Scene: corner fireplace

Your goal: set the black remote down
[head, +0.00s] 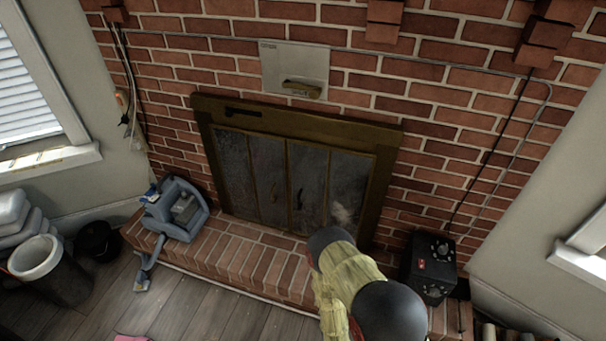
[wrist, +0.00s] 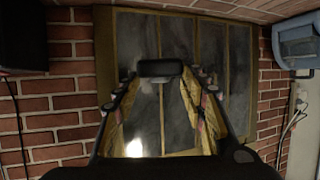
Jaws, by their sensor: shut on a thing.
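The black remote (wrist: 160,68) shows in the wrist view as a small dark block between the fingertips of my gripper (wrist: 161,79). The gripper is shut on it, with a yellow-sided finger on either side. Behind it are the fireplace's glass doors, and the remote looks held up in the air before them. In the head view my arm reaches toward the right side of the fireplace doors (head: 267,180). There the arm hides the gripper and the remote.
A raised brick hearth (head: 243,266) runs below the doors, with bare brick in its middle. A blue-grey machine (head: 176,208) stands at its left end and also shows in the wrist view (wrist: 300,42). A black box with knobs (head: 430,265) stands at the right. A bin (head: 48,268) is far left.

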